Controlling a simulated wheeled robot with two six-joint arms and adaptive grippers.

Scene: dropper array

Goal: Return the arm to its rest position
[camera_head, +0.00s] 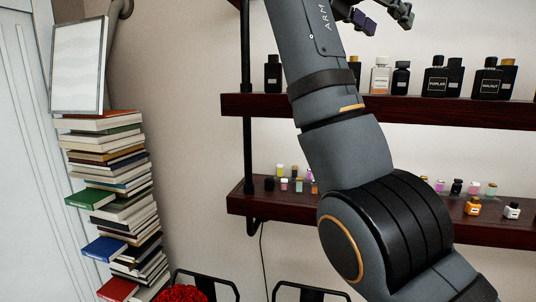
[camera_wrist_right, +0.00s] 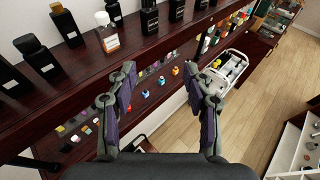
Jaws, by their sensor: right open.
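My right arm (camera_head: 345,150) crosses the head view from the bottom right up to the top edge. My right gripper (camera_head: 384,18) shows partly at the top, in front of the wall above the upper shelf. In the right wrist view the gripper (camera_wrist_right: 160,72) has its two fingers wide apart, with nothing between them. It hangs over the shelves, apart from the bottles. My left gripper is in neither view.
Dark bottles (camera_head: 434,78) stand on the upper wooden shelf (camera_head: 470,109). Small coloured vials (camera_head: 456,187) stand on the lower shelf (camera_head: 500,234), partly hidden by my arm. A tall book stack (camera_head: 115,205) stands left. A white basket (camera_wrist_right: 232,68) and open floor (camera_wrist_right: 255,105) show right.

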